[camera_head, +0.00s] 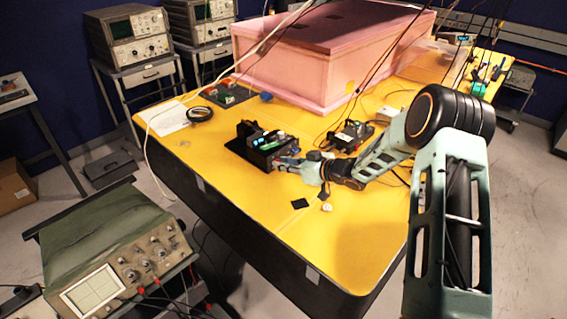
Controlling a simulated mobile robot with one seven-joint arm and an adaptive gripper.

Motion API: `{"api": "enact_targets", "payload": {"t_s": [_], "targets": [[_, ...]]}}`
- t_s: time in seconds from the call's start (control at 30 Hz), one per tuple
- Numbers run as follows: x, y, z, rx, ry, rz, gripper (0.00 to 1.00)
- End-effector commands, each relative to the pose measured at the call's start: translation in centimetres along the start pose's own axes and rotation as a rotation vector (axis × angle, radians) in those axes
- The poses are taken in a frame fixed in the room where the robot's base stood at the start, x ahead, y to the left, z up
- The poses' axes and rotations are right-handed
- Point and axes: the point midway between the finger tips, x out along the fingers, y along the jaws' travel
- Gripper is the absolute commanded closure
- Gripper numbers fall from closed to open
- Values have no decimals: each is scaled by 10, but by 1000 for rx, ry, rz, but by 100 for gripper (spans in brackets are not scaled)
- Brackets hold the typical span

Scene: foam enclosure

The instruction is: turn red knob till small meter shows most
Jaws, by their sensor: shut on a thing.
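A black instrument box (244,150) stands on the yellow table, with small lit blue and green displays (266,137) on its upper part. One of these may be the small meter, but its reading is too small to make out. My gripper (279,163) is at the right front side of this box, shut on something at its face. The red knob is not clearly seen; the fingers cover that spot, and I cannot tell its angle. My arm reaches in from the right, low over the table.
A second black device (349,136) with a green light stands close behind my wrist. A large pink foam enclosure (290,79) fills the table's back. A black square (299,203) and small white item (327,207) lie in front. The front table area is otherwise clear.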

Motion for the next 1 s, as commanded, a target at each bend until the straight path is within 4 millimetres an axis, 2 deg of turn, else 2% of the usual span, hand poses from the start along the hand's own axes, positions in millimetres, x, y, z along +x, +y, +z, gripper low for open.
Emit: {"api": "enact_targets", "payload": {"t_s": [0.1, 0.13, 0.27, 0.53, 0.67, 0.77, 1.0], "targets": [[0, 0, 1, 0, -1, 0, 100], [0, 0, 1, 0, -1, 0, 80], [0, 0, 1, 0, -1, 0, 66], [-1, 0, 0, 0, 0, 0, 66], [-10, 1, 0, 0, -1, 2, 66], [-26, 2, 0, 0, -1, 5, 66], [-78, 1, 0, -1, -1, 3, 66]]}}
